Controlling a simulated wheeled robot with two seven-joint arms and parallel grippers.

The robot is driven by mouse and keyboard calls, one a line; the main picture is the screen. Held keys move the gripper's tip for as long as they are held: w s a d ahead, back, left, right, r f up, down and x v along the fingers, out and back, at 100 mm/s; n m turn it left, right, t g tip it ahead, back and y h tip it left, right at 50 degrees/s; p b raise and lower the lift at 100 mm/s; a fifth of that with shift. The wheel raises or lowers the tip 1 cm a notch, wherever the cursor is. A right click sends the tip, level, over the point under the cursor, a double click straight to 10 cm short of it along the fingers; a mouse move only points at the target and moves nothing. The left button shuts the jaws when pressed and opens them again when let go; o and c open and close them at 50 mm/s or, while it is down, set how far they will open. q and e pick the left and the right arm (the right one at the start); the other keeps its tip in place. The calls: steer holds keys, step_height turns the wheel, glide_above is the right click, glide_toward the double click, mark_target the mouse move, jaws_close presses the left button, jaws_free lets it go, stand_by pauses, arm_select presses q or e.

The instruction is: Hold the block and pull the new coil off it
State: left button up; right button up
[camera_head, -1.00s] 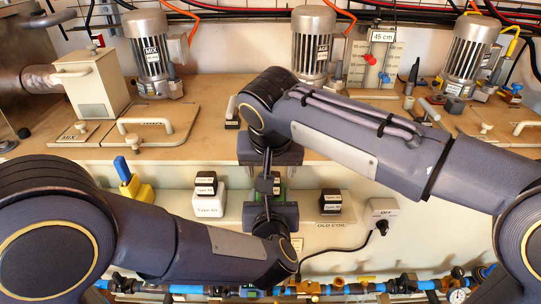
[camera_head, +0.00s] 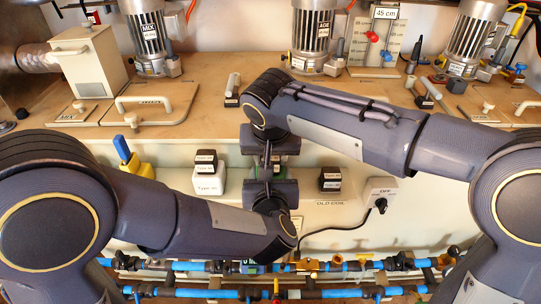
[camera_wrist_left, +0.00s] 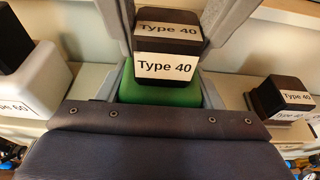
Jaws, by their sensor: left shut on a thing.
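A black coil labelled Type 40 (camera_wrist_left: 168,28) sits on a green block (camera_wrist_left: 160,92) in the left wrist view. My left gripper (camera_wrist_left: 163,96) is shut on the green block, a finger on each side. Grey fingers of my right gripper (camera_wrist_left: 170,14) reach down either side of the coil; whether they press on it is unclear. In the head view my right gripper (camera_head: 267,158) points down from above, and my left gripper (camera_head: 268,178) faces it from below. The coil and most of the block are hidden there between the two grippers.
Another black Type 40 coil (camera_head: 330,173) stands to the right, by the OLD COIL label (camera_head: 330,203). A white block (camera_head: 207,184) with a black coil (camera_head: 206,157) stands left.

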steer(key=shift+c, duration=1.3)
steer(key=shift+r, duration=0.1)
steer(key=shift+r, duration=0.65)
steer(key=shift+r, duration=2.6)
arm_select(q)
steer(key=o, duration=1.1)
steer(key=shift+o, duration=0.2)
